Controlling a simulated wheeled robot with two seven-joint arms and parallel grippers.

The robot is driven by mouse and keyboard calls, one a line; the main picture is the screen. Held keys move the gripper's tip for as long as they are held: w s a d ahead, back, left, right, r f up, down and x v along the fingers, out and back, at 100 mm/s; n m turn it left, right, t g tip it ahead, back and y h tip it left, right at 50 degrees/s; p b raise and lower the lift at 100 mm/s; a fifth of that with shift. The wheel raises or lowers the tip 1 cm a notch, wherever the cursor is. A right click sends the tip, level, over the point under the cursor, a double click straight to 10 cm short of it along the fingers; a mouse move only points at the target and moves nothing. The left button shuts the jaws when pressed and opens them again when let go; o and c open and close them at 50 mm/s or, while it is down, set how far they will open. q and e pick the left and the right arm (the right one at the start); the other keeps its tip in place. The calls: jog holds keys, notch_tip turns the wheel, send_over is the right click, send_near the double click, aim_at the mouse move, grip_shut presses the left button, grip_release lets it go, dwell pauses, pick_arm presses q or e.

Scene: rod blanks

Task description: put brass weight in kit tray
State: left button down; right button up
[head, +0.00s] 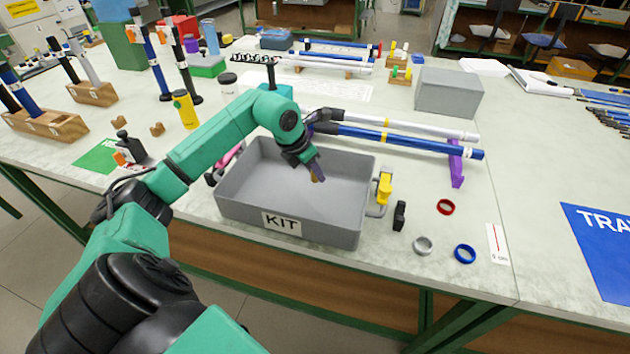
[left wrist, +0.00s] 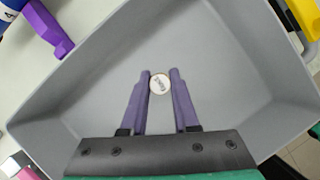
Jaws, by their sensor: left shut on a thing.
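The grey kit tray (head: 300,236), labelled KIT, stands near the table's front edge. My left gripper (head: 318,174) reaches down into the tray's opening, right of its middle. It is shut on the brass weight (head: 315,179), of which only a small brownish bit shows below the fingers. In the left wrist view the weight (left wrist: 159,84) shows as a round, pale, marked top between the purple fingertips (left wrist: 160,80), with the tray floor (left wrist: 215,60) behind it. I cannot tell whether the weight touches the floor. The tray looks otherwise empty. My right gripper is not in view.
White and blue rods (head: 400,139) lie behind the tray on a purple stand (head: 457,165). A black piece (head: 399,214) and red (head: 446,207), grey (head: 423,245) and blue rings (head: 465,254) lie to the right.

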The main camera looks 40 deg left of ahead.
aim_at(315, 181)
pick_arm(q)
notch_tip(315, 181, down, 4)
jog(key=shift+a+r, duration=0.1)
jog(key=shift+r, duration=0.15)
jog(key=c, duration=1.1)
grip_release()
jog(key=shift+f, duration=0.1)
jog(key=o, duration=0.4)
jog(key=shift+o, duration=0.2)
jog(key=b+v, duration=0.2)
jog(key=v, duration=1)
